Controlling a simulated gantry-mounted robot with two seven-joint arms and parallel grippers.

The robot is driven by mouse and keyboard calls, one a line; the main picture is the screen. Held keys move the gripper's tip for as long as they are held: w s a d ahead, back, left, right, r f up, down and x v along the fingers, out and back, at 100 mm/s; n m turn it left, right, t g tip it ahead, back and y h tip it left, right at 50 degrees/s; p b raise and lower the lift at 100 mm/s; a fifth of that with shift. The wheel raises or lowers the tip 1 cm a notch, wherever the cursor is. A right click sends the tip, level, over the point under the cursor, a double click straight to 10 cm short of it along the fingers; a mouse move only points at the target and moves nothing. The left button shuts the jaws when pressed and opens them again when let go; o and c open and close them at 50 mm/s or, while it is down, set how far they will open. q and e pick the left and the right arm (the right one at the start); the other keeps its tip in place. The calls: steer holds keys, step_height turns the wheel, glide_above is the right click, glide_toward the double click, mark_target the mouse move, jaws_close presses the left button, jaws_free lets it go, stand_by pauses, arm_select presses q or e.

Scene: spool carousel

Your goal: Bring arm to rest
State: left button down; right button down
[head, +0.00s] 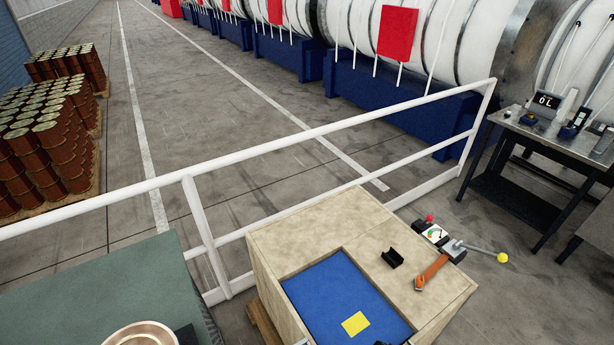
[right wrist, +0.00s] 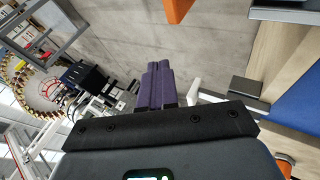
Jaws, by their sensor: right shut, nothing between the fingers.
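My right gripper (right wrist: 160,84) shows in the right wrist view, its two purple fingers side by side and shut with nothing between them. It appears to hang over open grey floor, with a pale wooden edge and a blue surface (right wrist: 302,100) off to the right of the picture. Neither gripper can be made out in the head view. My left gripper is in neither view.
A wooden box (head: 310,235) with a blue inset holds a yellow square (head: 355,324), a black holder (head: 392,258) and an orange-handled tool (head: 431,272). A white railing (head: 300,130) runs behind it. A green table (head: 100,290) stands left, a dark workbench (head: 550,145) right.

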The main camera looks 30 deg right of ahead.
steer(key=s+a+r+n+t+y, duration=0.35)
steer(key=a+r+n, duration=0.4)
steer(key=a, duration=0.55)
steer(key=w+a+r+n+t+p, duration=0.1)
steer(key=r+n+p, duration=0.3)
steer(key=r, duration=0.5)
steer(key=w+a+r+n+t+p, duration=0.1)
steer(key=w+r+n+t+p, duration=0.2)
steer(key=r, duration=0.7)
steer(key=w+a+r+n+t+p, duration=0.1)
steer(key=r+n+p, duration=0.4)
steer(key=r, duration=0.5)
steer(key=shift+w+a+t+y+p, duration=0.3)
steer(key=shift+w+t+y+p, duration=0.25)
steer(key=shift+w+t, duration=0.3)
